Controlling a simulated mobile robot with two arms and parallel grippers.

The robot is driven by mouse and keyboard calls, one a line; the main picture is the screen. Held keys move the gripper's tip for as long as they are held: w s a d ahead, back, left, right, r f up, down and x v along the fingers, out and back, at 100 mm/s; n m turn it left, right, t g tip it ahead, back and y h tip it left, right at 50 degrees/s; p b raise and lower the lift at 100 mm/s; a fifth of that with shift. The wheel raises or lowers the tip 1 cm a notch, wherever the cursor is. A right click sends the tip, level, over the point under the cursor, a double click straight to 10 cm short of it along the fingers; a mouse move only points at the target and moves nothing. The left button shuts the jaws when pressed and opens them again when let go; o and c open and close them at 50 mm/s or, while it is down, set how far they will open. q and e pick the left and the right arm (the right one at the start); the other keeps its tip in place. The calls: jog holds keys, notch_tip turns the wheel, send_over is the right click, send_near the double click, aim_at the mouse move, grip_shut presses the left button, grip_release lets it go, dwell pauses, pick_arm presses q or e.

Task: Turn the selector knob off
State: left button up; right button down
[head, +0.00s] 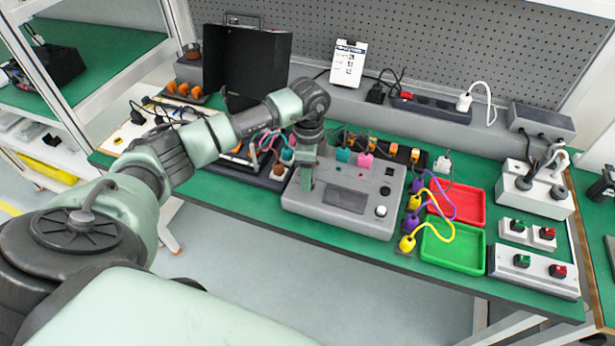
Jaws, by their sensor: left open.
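The grey instrument box (345,214) stands on the green bench, with a dark screen in its top face. A small black knob (385,190) and a white round knob (381,211) sit at its right side. I cannot tell which control is the selector knob or how it is set. My left gripper (306,184) points down at the left part of the box's top, left of the screen. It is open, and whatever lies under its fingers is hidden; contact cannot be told. My right gripper is not in view.
Switch boxes (535,277) stand farther right. A black open case (246,65) is behind my left arm.

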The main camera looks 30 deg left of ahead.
pick_arm(q)
notch_tip(320, 180, up, 7)
jog(key=shift+w+a+f+b, duration=0.15)
jog(key=shift+f+b, duration=0.05)
jog(key=shift+b, duration=0.35)
